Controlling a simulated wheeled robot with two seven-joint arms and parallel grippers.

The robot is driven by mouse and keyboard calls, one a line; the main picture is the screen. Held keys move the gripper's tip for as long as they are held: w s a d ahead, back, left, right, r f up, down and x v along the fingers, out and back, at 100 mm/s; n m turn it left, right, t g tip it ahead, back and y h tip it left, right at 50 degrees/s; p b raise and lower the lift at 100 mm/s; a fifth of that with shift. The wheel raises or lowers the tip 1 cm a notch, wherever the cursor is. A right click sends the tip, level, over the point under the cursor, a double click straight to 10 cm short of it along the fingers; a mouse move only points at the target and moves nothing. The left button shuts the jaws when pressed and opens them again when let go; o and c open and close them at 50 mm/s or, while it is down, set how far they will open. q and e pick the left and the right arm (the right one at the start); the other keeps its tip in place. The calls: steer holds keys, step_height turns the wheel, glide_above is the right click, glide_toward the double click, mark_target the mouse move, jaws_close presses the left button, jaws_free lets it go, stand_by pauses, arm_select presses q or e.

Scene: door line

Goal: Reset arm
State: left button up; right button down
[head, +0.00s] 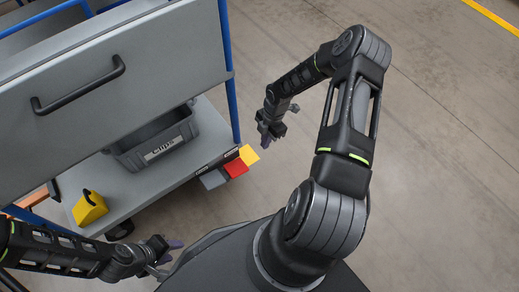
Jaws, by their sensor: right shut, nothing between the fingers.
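My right gripper (267,142) hangs at the end of the bent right arm, in the middle of the head view. It points down over bare floor, to the right of the cart. It is shut and empty. My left gripper (172,252) is low in the view, with its arm coming in from the left edge. It is in front of the cart's lower shelf, close to my own base. Its fingers are small and partly hidden, so I cannot tell whether it is open or shut. I see nothing held in it.
A grey cart (135,195) with blue posts stands at the left. Its large grey panel has a black handle (78,86). A grey bin (155,140) labelled "Clips" and a yellow block (90,207) sit on the lower shelf. Floor to the right is clear.

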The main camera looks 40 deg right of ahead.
steer(key=shift+d+r, duration=0.5)
steer(key=shift+r, duration=0.15)
steer(key=a+m+t+y, duration=0.2)
steer(key=a+m+t, duration=0.1)
steer(key=a+m, duration=1.2)
steer(key=s+a+r+m+g, duration=0.25)
steer(key=s+a+m, duration=0.25)
steer(key=s+a, duration=1)
step_height(320, 180, up, 25)
steer(key=a+p, duration=0.1)
steer(key=p, duration=2.3)
steer(key=shift+a+f, duration=0.2)
steer(key=shift+a, duration=0.05)
